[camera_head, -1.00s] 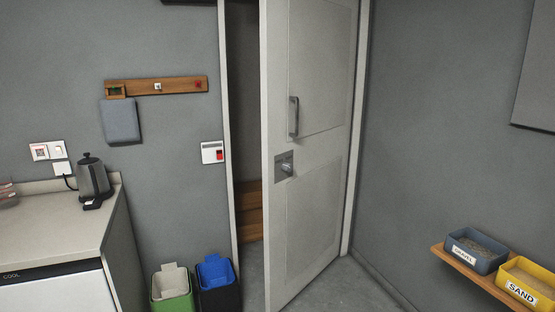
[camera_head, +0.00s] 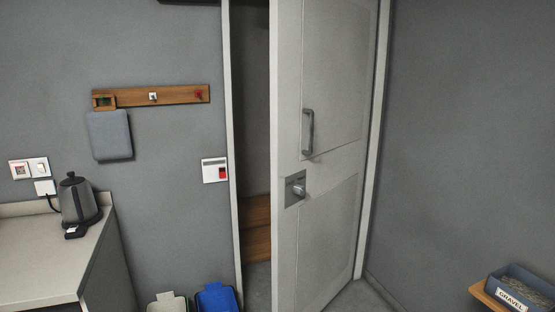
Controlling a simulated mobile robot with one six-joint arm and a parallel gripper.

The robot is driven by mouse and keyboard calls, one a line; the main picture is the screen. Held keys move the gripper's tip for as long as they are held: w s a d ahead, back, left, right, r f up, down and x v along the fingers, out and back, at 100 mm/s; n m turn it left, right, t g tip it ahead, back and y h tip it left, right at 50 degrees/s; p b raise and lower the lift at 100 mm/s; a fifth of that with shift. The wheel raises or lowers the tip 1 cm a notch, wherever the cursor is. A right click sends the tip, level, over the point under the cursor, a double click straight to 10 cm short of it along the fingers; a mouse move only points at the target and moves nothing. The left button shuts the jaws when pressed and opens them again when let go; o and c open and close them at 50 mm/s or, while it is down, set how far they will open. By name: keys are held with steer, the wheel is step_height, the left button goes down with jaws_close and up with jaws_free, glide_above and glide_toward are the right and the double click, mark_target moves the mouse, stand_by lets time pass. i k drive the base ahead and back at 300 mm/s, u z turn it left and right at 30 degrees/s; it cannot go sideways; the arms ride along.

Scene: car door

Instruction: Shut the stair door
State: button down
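The stair door (camera_head: 335,215) is a pale grey panelled door in the middle of the view. It stands partly open, its free edge on the left swung out toward me and its hinge side on the right. Through the gap left of the door, wooden stairs (camera_head: 257,228) show in the dark opening, beside the white frame (camera_head: 232,150). My gripper is not in view.
A counter (camera_head: 50,243) with a kettle (camera_head: 77,202) stands at left. A shelf with a gravel tray (camera_head: 515,291) juts from the right wall.

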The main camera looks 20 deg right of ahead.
mark_target(321, 52)
steer(key=u, duration=0.4)
steer(key=i, duration=0.9)
steer(key=u, duration=0.3)
